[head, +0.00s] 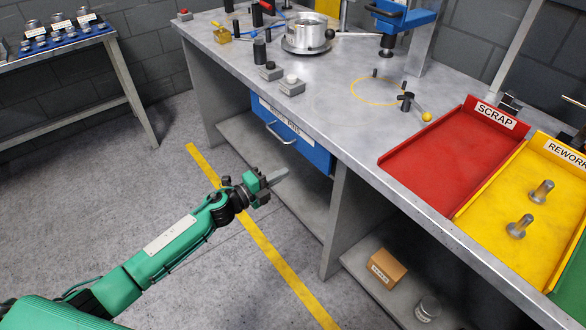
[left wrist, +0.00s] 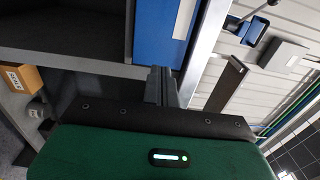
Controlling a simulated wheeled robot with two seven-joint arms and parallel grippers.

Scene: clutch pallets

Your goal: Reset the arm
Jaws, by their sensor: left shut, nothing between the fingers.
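My left arm reaches in from the lower left of the head view. Its gripper (head: 277,178) is shut and empty, in the air in front of the workbench (head: 345,150), below the height of its top. In the left wrist view the shut fingers (left wrist: 160,85) point toward the bench front and the blue drawer (left wrist: 158,35). The gripper touches nothing that I can see. My right gripper is not in view.
The bench top holds a red SCRAP tray (head: 425,150), a yellow REWORK tray (head: 500,210) with two metal parts, and a round metal fixture (head: 308,35). A cardboard box (head: 381,268) sits on the lower shelf. A parts table (head: 60,52) stands far left. Floor between is clear.

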